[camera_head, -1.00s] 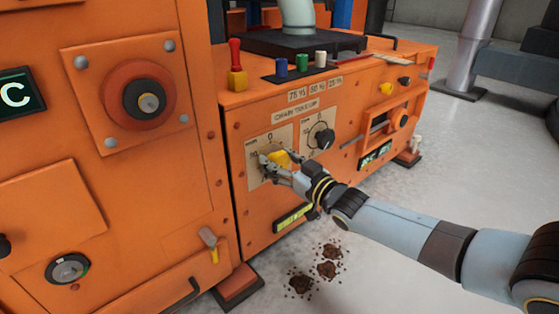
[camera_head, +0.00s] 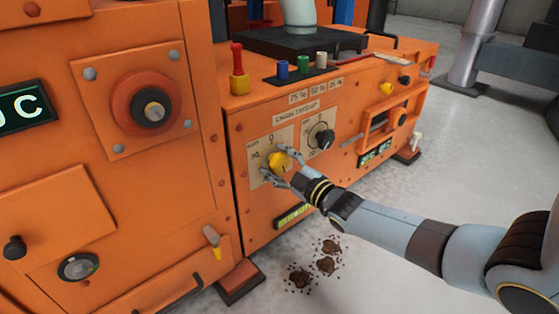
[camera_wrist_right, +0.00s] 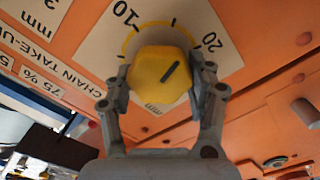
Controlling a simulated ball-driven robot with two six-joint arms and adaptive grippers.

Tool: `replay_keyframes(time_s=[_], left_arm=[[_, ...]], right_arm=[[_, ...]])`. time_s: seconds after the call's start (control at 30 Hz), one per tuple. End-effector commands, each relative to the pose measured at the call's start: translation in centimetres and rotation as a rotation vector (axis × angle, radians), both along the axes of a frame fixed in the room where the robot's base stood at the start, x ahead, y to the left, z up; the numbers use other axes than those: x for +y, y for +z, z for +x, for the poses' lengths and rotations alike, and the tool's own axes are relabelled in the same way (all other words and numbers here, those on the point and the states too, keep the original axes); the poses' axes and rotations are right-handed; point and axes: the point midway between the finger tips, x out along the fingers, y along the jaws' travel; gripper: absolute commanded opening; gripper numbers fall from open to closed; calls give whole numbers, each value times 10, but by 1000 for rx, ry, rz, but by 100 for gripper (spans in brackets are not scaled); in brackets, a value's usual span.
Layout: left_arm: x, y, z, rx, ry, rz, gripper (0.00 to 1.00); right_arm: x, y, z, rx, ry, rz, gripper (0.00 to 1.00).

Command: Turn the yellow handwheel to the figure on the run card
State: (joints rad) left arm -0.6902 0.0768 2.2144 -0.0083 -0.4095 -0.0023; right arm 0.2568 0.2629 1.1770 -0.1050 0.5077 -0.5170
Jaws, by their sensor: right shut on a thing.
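The yellow handwheel (camera_head: 279,160) is a faceted knob on a pale dial plate, low on the orange machine's front. In the right wrist view the handwheel (camera_wrist_right: 156,84) has a dark pointer line slanting up and right, between the short tick after 10 and the figure 20. My right gripper (camera_head: 278,163) is shut on the handwheel, one finger on each side; the right wrist view shows both fingers (camera_wrist_right: 160,84) at its sides. My left gripper is not in view. I cannot make out a run card with a readable figure.
A black knob (camera_head: 322,138) sits on a second dial just right of the handwheel. A red-handled yellow block (camera_head: 239,80) and coloured pegs (camera_head: 303,65) stand on the ledge above. A taller orange cabinet (camera_head: 110,190) stands left. Brown clumps (camera_head: 327,264) lie on the floor.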

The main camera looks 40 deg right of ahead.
Motion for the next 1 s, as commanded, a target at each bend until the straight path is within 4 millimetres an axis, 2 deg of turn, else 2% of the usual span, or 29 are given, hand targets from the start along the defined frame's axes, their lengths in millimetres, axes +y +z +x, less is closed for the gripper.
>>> replay_keyframes(time_s=[0.4, 1.0], left_arm=[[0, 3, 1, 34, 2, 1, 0], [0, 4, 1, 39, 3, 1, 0]], right_arm=[[1, -2, -1, -15, 0, -222, 23], [1, -3, -1, -17, 0, -265, 23]])
